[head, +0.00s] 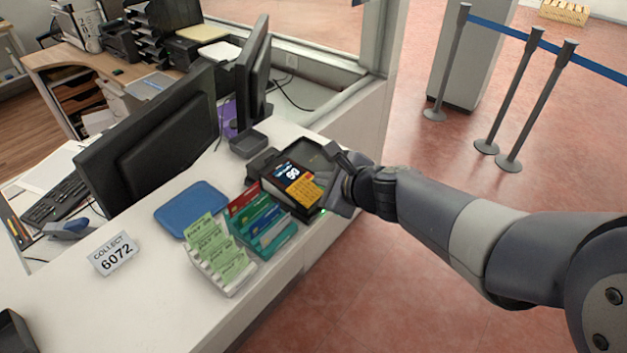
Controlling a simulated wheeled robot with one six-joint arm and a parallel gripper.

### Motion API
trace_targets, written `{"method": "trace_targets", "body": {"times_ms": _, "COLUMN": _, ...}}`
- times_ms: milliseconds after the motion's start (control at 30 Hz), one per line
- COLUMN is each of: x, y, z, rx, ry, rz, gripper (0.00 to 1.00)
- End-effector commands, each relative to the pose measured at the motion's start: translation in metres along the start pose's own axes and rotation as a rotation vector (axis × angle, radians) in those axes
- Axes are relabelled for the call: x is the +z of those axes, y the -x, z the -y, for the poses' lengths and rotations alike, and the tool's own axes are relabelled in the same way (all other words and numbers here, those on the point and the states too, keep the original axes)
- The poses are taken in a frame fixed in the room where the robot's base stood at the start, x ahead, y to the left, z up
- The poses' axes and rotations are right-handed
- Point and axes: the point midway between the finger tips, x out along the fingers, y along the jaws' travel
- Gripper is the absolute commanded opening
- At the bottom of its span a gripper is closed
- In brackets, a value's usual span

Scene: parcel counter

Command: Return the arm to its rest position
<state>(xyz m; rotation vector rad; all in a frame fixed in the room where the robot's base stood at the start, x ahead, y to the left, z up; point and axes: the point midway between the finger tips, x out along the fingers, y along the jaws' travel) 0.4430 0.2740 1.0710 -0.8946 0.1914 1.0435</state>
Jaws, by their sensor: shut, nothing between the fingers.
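My arm (505,240) reaches in from the right edge, out over the front edge of the white counter. My gripper (338,190) is at its end, shut and empty, close beside the dark card terminal (292,184) with its lit screen and yellow keys. I cannot tell whether the gripper touches the terminal or its black tray; it hides part of their right side.
Left of the terminal are a rack of coloured cards (262,222), a rack of green slips (213,256), a blue pad (191,207) and a "COLLECT 6072" sign (113,254). Monitors (150,140) stand behind. Barrier posts (535,105) stand on the red floor, otherwise largely clear.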

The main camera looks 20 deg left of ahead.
Motion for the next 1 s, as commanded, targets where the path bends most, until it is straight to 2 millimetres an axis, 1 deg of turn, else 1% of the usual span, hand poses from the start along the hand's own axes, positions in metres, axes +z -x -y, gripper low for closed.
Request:
{"method": "trace_targets", "body": {"times_ms": 33, "x": 0.006, "y": 0.006, "z": 0.005, "rx": 0.0, "ry": 0.0, "rz": 0.0, "gripper": 0.0}}
{"method": "trace_targets", "body": {"times_ms": 200, "x": 0.01, "y": 0.013, "z": 0.009, "rx": 0.001, "ry": -0.001, "rz": 0.0, "gripper": 0.0}}
{"method": "trace_targets", "body": {"times_ms": 633, "x": 0.007, "y": 0.01, "z": 0.007, "rx": 0.001, "ry": -0.001, "rz": 0.0, "gripper": 0.0}}
{"method": "trace_targets", "body": {"times_ms": 900, "x": -0.004, "y": -0.004, "z": -0.004, "rx": 0.001, "ry": 0.0, "rz": 0.0, "gripper": 0.0}}
{"method": "trace_targets", "body": {"times_ms": 933, "x": 0.001, "y": -0.001, "z": 0.002, "rx": 0.001, "ry": -0.002, "rz": -0.001, "gripper": 0.0}}
{"method": "trace_targets", "body": {"times_ms": 1000, "x": 0.004, "y": -0.002, "z": 0.01, "rx": 0.003, "ry": -0.002, "rz": -0.002, "gripper": 0.0}}
